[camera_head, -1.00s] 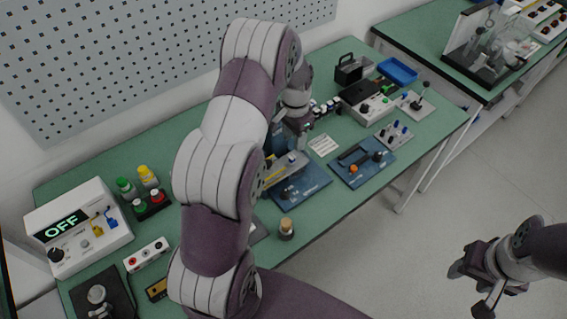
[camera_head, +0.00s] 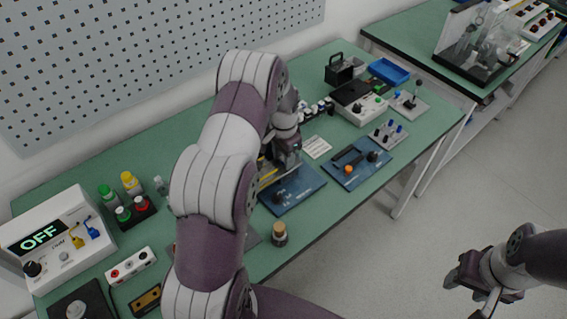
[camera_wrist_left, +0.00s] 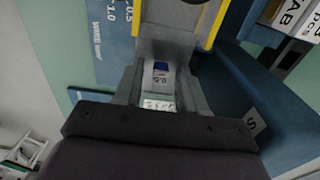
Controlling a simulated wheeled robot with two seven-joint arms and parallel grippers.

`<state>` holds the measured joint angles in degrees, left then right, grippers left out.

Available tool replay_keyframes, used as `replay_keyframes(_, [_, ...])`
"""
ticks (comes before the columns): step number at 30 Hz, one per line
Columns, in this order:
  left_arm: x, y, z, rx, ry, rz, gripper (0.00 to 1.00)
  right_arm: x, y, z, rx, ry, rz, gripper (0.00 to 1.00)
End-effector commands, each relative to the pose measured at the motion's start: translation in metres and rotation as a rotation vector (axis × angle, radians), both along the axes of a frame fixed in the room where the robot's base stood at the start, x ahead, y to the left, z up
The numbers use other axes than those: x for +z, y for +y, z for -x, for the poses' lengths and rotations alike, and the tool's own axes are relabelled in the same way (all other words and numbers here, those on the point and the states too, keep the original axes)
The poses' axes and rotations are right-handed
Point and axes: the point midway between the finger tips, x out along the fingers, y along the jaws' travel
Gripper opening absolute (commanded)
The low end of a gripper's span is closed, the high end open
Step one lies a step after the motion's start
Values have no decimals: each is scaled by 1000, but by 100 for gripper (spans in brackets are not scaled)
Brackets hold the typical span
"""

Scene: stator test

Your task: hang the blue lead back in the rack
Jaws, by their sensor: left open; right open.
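My left gripper (camera_head: 280,165) is low over a blue base plate (camera_head: 297,196) at mid-table, and my forearm hides part of that area. I cannot tell whether this is the blue lead. A blue plug (camera_head: 91,229) also shows on the front of the OFF meter (camera_head: 45,240). No rack can be identified for certain. My right gripper (camera_head: 468,284) is open and empty, off the table at the lower right.
A blue panel marked with wire sizes (camera_wrist_left: 112,40) and a yellow-edged part (camera_wrist_left: 218,25) are close to the left fingers. A corked jar (camera_head: 279,235) stands near the front edge. Another blue plate (camera_head: 357,165) and a knobbed block (camera_head: 388,134) lie to the right.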

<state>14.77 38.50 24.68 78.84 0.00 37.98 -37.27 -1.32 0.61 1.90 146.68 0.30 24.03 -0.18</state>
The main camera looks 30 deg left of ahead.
Motion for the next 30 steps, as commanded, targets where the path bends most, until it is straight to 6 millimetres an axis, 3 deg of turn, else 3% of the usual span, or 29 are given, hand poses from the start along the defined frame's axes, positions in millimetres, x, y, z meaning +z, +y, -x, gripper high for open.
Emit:
replay_keyframes(1, [0,0,0,0,0,0,34,0,0,0,0,0,0,50])
replay_keyframes(4, [0,0,0,0,0,0,1,0,0,0,0,0,0,50])
replay_keyframes(5, [0,0,0,0,0,0,0,0,0,0,0,0,0,50])
replay_keyframes(14, [6,0,0,0,0,0,0,5,0,0,0,0,0,50])
replay_keyframes(30, [51,0,0,0,-1,-1,0,39,0,0,0,0,0,50])
